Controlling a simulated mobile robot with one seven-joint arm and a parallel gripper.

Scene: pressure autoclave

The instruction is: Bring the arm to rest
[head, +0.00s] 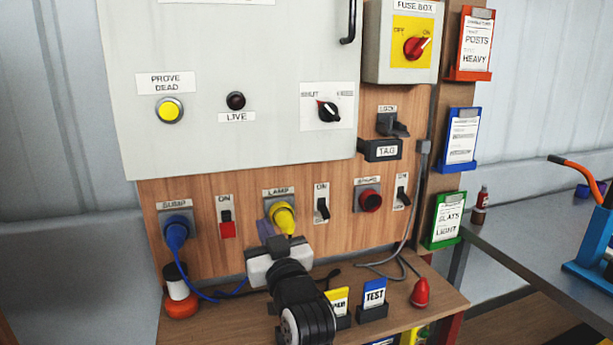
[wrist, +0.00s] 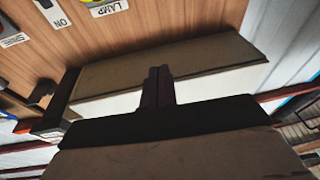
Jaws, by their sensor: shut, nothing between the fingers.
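My gripper (wrist: 158,72) shows in the wrist view with its two dark fingers together and nothing between them. In the head view my gripper (head: 266,230) is in front of the lower wooden panel, just below the LAMP socket with its yellow plug (head: 283,218). I cannot tell whether the fingertips touch the plug. My dark arm reaches up from the bottom middle of the head view and hides part of the shelf.
A blue plug (head: 177,233) sits in the SUMP socket, its cable hanging. TEST card (head: 374,293) and a red bulb-shaped piece (head: 420,292) are right of my arm. A grey bench (head: 530,225) is farther right.

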